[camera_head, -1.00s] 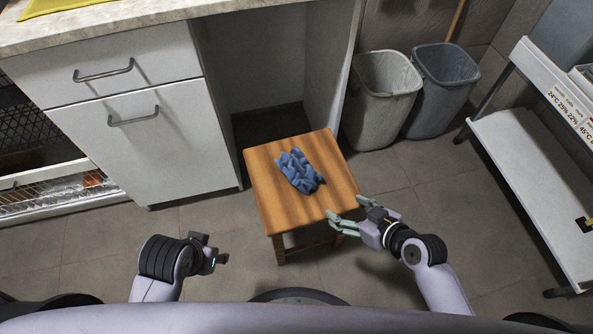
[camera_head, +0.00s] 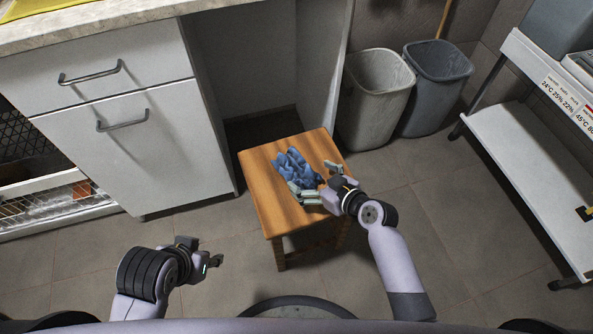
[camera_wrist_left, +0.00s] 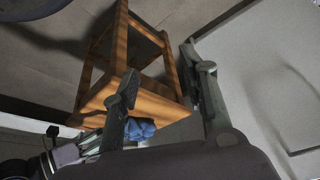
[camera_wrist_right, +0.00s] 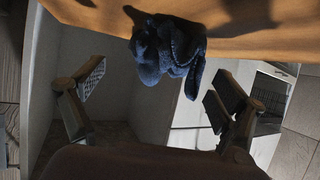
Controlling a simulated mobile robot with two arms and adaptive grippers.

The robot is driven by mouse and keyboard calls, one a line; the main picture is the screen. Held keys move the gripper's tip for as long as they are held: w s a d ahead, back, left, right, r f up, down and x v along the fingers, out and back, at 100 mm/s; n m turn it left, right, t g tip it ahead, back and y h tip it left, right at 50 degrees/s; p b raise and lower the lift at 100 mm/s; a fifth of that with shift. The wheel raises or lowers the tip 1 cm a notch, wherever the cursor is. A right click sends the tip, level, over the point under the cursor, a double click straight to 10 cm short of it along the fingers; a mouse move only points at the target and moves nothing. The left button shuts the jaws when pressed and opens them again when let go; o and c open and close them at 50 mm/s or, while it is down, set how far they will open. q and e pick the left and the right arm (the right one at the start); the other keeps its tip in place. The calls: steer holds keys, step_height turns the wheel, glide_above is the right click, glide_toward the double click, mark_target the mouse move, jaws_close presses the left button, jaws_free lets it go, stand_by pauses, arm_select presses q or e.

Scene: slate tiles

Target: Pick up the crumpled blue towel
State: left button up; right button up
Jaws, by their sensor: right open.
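The crumpled blue towel (camera_head: 291,166) lies in a heap on a wooden stool (camera_head: 262,188). My right gripper (camera_head: 314,180) is open at the towel's right side, with its fingers over the stool top; the nearer finger overlaps the towel's lower edge in the head view. In the right wrist view the towel (camera_wrist_right: 165,48) hangs between the two spread fingers (camera_wrist_right: 155,95), a little beyond their tips. My left gripper (camera_head: 216,254) is away from the stool at the lower left. In the left wrist view its fingers (camera_wrist_left: 165,85) are spread apart with nothing held; the towel (camera_wrist_left: 140,128) shows behind them.
A white cabinet (camera_head: 125,150) stands left of the stool. Two grey bins, one lighter (camera_head: 372,105) and one darker (camera_head: 436,90), stand behind it to the right. A white shelf cart (camera_head: 520,160) is at the far right. The floor between stool and cart is clear.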

steer(key=x, duration=0.2)
steer(key=b+x, duration=0.1)
steer(key=x, duration=0.2)
steer(key=shift+s+a, duration=0.2)
steer(key=shift+a, duration=0.1)
arm_select(q)
steer(key=w+d+r+t+h, duration=0.1)
steer(key=w+d+r+t, duration=0.1)
steer(key=w, duration=0.5)
steer(key=shift+w+d+r+t, duration=0.2)
steer(key=shift+r+t, duration=0.3)
steer(key=shift+t, duration=0.5)
arm_select(e)
steer(key=shift+c, duration=0.4)
steer(key=c, duration=0.9)
